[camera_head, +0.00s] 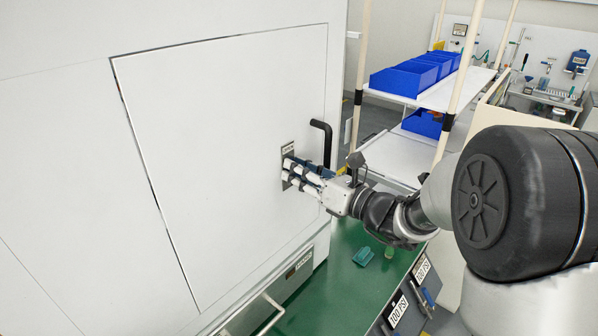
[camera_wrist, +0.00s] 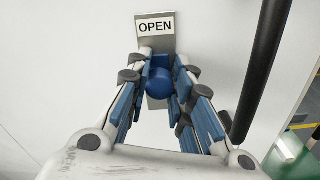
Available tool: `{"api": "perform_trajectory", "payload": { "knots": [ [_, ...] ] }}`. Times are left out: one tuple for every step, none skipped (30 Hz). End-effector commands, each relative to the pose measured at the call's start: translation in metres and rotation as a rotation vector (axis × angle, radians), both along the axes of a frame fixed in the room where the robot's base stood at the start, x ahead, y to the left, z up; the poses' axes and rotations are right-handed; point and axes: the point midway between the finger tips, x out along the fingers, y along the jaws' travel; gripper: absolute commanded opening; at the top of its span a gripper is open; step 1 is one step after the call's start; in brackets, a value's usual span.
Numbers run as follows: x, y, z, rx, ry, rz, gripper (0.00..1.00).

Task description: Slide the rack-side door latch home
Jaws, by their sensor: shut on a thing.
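The white cabinet door (camera_head: 220,130) looks shut, with a thin dark seam along its edges. Its latch has a grey plate (camera_head: 287,151) near the door's right edge. In the wrist view, the latch plate (camera_wrist: 155,104) carries an "OPEN" label (camera_wrist: 155,27) at its top, and a round blue latch knob (camera_wrist: 159,82) sits just below that label. My gripper (camera_head: 291,173) reaches the plate from the right. In the wrist view, its fingers (camera_wrist: 161,68) are closed on both sides of the knob. The lower part of the plate is partly hidden by the fingers.
A black door handle (camera_head: 327,145) stands just right of the latch; it also shows close beside my fingers in the wrist view (camera_wrist: 262,70). A green table (camera_head: 345,285) lies below, with a small green object (camera_head: 363,256). A shelf rack with blue bins (camera_head: 402,80) stands behind.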

Motion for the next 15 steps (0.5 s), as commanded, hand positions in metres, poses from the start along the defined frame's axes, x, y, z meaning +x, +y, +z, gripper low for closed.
{"api": "perform_trajectory", "payload": {
  "knots": [
    [0.0,0.0,-0.005,0.001,0.001,0.0,0.0],
    [0.0,0.0,-0.009,0.0,0.001,0.0,0.0],
    [0.0,0.0,-0.014,0.0,0.002,-0.001,0.0],
    [0.0,0.0,-0.017,0.0,0.002,-0.001,0.0],
    [0.0,0.0,-0.019,0.001,0.002,0.0,0.0],
    [0.0,0.0,-0.019,0.001,0.002,0.0,0.0],
    [0.0,0.0,-0.018,0.001,0.001,0.0,0.0],
    [0.0,0.0,-0.018,0.0,0.002,-0.001,0.0],
    [0.0,0.0,-0.018,-0.001,0.003,0.0,0.0],
    [0.0,0.0,-0.018,-0.001,0.004,0.0,0.0],
    [0.0,0.0,-0.019,-0.001,0.004,0.0,0.0],
    [0.0,0.0,-0.019,-0.002,0.004,-0.001,0.21],
    [0.0,0.0,-0.019,-0.002,0.006,0.0,0.23],
    [0.0,0.0,-0.019,-0.002,0.006,0.0,0.25],
    [0.0,0.0,-0.019,-0.003,0.005,0.0,0.28]
  ]
}}
